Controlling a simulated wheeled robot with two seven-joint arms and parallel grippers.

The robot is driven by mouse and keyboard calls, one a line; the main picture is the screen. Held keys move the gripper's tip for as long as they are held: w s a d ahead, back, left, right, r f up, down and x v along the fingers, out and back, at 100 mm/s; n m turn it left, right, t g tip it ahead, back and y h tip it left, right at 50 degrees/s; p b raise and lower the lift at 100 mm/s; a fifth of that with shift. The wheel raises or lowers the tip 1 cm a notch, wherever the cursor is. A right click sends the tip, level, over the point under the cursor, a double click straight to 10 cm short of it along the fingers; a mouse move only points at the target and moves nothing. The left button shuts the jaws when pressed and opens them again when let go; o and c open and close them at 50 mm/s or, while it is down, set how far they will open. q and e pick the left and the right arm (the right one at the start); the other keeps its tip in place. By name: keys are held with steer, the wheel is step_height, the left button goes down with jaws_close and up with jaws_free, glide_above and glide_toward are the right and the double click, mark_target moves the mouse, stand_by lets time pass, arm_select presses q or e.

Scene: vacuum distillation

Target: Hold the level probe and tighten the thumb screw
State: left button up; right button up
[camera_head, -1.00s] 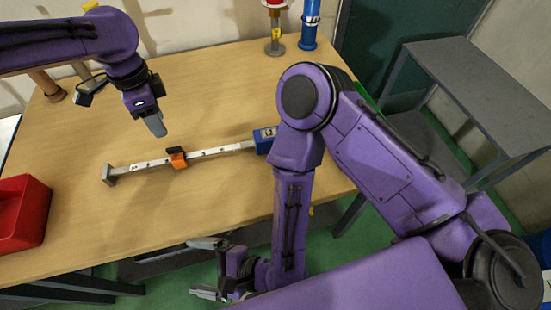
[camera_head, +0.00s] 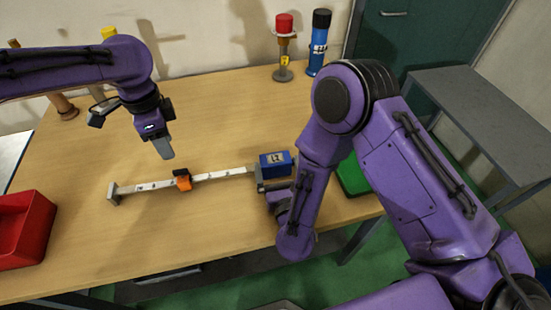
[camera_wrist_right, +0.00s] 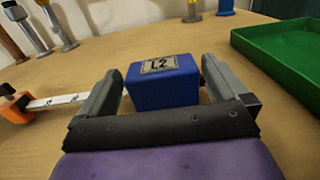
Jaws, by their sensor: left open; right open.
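The level probe lies flat on the table: a white marked rod (camera_head: 220,176) with a grey foot at its left end and a blue block labelled L2 (camera_head: 277,160) at its right end. An orange clamp with a dark top, likely the thumb screw (camera_head: 183,180), sits around the rod. My right gripper (camera_wrist_right: 160,85) is open, its fingers on either side of the blue block; a gap shows on the right, and contact on the left is unclear. My left gripper (camera_head: 166,150) hangs above the table behind the clamp; its finger gap does not show clearly.
A red bin (camera_head: 22,228) stands at the left front edge. A green tray (camera_wrist_right: 285,40) lies right of the blue block. A red-topped stand (camera_head: 284,45) and a blue cylinder (camera_head: 318,45) stand at the back. The table's middle is otherwise clear.

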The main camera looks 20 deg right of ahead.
mark_target(274, 153)
steer(key=w, duration=0.5)
steer(key=shift+w+d, duration=0.1)
steer(key=shift+d, duration=0.1)
steer(key=c, duration=0.9)
steer(key=o, duration=0.5)
arm_select(q)
steer(key=shift+c, duration=0.6)
arm_select(e)
steer(key=c, duration=0.8)
